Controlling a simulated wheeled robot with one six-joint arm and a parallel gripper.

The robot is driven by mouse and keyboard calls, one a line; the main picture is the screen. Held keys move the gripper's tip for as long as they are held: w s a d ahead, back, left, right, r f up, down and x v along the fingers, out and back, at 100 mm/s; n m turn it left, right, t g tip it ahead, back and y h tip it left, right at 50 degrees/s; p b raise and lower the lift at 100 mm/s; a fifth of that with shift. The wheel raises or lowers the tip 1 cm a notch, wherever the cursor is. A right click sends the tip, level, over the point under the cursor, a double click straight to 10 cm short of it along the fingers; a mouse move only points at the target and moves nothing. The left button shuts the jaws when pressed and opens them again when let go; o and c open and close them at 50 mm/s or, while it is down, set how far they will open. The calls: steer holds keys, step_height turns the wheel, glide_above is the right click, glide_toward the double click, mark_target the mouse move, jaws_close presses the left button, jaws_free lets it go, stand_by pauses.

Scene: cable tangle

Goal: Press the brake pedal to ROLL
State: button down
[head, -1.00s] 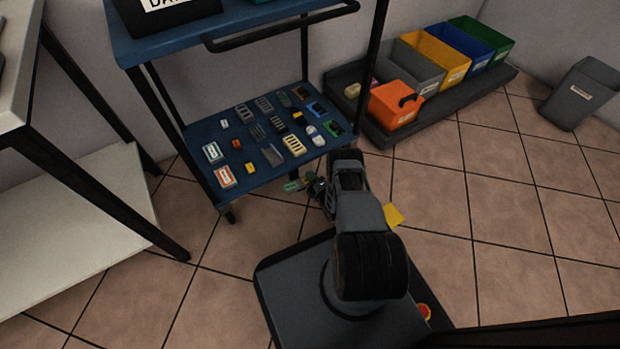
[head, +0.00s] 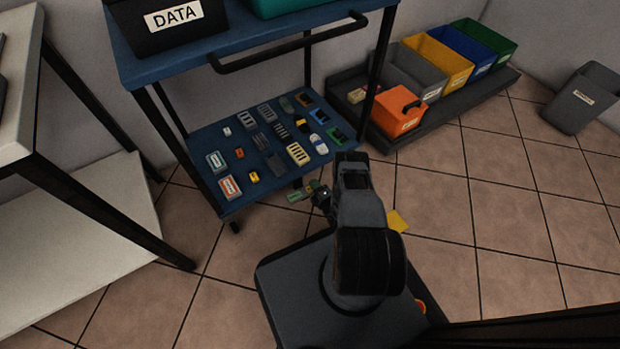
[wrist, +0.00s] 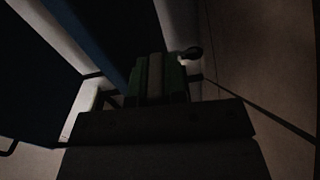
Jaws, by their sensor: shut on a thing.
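My gripper (head: 308,191) is low beside the front right corner of the blue cart (head: 262,212), below the lower shelf's height in the picture. It is shut on a small green thing (head: 296,197). In the wrist view the green thing (wrist: 143,80) stands between the jaws with a grey strip in its middle. A dark rounded part (wrist: 192,53) shows just beyond it; I cannot tell whether it is a caster or a pedal. The cart's front left caster (head: 235,227) is on the floor. I cannot make out a brake pedal or a ROLL marking.
The lower shelf holds several small parts. A black DATA bin (head: 165,30) is on the upper shelf. A white table (head: 75,215) stands at left, a row of coloured bins (head: 455,60) at back right. A yellow piece (head: 397,221) shows beside my arm.

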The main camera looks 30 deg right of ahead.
steer(key=shift+r+n, duration=0.3)
steer(key=shift+n, duration=0.1)
steer(key=shift+d+r+n+p, duration=0.1)
steer(key=shift+r+n+p, duration=0.4)
steer(key=shift+n, duration=0.3)
steer(key=shift+n+p, duration=0.3)
steer(key=shift+n, duration=0.3)
steer(key=shift+a, duration=0.2)
steer(key=c, duration=1.2)
jaws_free()
steer(key=shift+o, duration=0.2)
